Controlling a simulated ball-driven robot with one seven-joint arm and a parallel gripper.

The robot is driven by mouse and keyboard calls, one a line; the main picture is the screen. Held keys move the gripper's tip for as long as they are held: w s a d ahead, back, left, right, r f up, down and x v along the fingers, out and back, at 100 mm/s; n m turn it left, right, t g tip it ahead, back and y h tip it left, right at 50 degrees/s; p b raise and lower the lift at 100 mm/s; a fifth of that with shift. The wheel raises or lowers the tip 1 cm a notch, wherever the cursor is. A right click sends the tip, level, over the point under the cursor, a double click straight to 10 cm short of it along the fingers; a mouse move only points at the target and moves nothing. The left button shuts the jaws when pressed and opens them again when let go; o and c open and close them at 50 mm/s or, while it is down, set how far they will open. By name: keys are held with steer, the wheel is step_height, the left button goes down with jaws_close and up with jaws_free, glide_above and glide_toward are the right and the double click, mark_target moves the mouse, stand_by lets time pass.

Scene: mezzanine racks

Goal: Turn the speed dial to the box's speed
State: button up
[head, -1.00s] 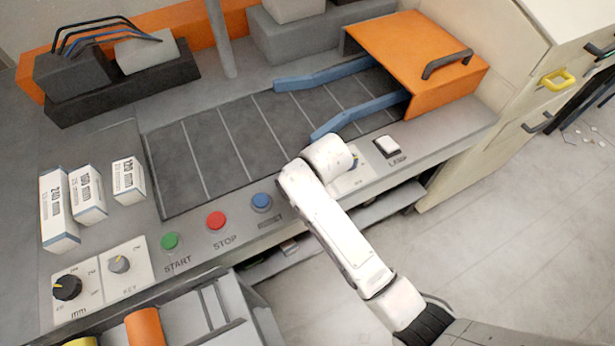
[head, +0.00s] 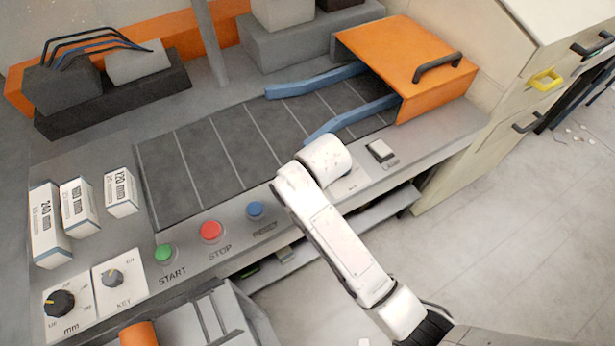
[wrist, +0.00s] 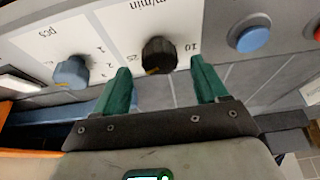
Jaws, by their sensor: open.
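The speed dial (wrist: 158,55) is a black knob on a white plate marked m/min in the wrist view. The numbers 25 and 10 show beside it; its yellow mark is at the lower left, near the 25 side. My gripper (wrist: 163,88) has two green fingers, apart and empty, pointing at the dial with one on either side of its lower edge. Contact cannot be told. In the head view my arm hides the dial and the fingers.
A blue-grey pcs knob (wrist: 70,72) and a blue button (wrist: 252,38) flank the dial. Green (head: 163,253) and red (head: 210,231) buttons, a mm knob (head: 60,303) and a KEY knob (head: 113,278) are further left. An orange hood (head: 410,65) covers the belt's far end.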

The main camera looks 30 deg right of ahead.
steer(key=v, duration=0.8)
stand_by(0.4)
